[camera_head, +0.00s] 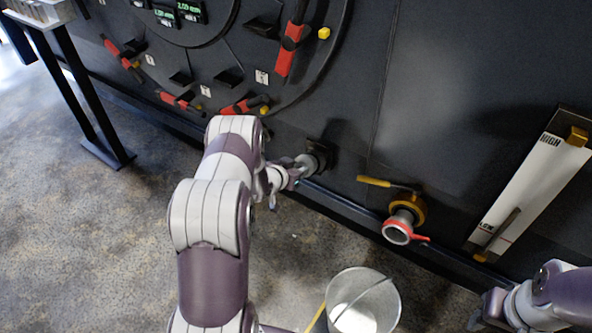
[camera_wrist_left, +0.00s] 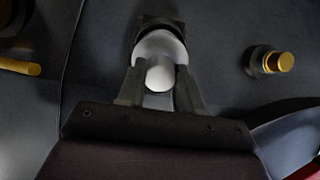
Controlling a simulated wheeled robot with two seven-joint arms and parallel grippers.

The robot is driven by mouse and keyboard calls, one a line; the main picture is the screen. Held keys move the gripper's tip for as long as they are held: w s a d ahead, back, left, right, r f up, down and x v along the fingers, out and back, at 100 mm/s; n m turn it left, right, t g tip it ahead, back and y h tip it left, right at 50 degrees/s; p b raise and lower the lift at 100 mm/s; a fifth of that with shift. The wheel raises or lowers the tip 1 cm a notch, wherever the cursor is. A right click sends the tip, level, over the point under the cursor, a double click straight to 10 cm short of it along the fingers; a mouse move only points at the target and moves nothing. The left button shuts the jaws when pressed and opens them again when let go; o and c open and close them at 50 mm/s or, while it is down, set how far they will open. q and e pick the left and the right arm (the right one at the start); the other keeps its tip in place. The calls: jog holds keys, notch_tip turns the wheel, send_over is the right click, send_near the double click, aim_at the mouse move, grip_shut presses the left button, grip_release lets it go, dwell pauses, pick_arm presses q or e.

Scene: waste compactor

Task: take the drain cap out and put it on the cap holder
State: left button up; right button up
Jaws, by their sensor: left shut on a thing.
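My left gripper (camera_head: 297,170) is shut on the grey-white drain cap (camera_wrist_left: 160,52), with its fingers on either side of the cap's round knob. The cap (camera_head: 307,161) is right at a dark block on the machine wall, which looks like the cap holder (camera_head: 321,152); it also shows behind the cap in the left wrist view (camera_wrist_left: 158,24). I cannot tell whether the cap is fully seated. The drain outlet (camera_head: 398,230) with its red ring is open and uncapped, to the right. My right gripper (camera_head: 492,308) is at the lower right edge; its fingers are unclear.
A yellow valve handle (camera_head: 374,182) sits above the drain outlet. A metal bucket (camera_head: 389,297) stands on the floor below it. A white level gauge (camera_head: 530,185) is on the wall at right. Red-handled clamps (camera_head: 289,50) ring the round hatch at upper left.

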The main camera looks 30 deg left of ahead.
pick_arm(q)
jog(key=shift+b+x, duration=1.3)
jog(key=shift+x, duration=0.45)
jog(key=o, duration=1.4)
jog(key=shift+s+r+p, duration=0.15)
jog(key=shift+r+p, duration=0.05)
jog(key=shift+p, duration=0.1)
jog(key=p+v, duration=0.4)
jog(key=v, duration=0.1)
jog(key=shift+s+r, duration=0.2)
jog(key=shift+r, duration=0.05)
jog(key=shift+s+r+p, duration=0.1)
jog(key=shift+s+p, duration=0.45)
jog(key=shift+s, duration=0.05)
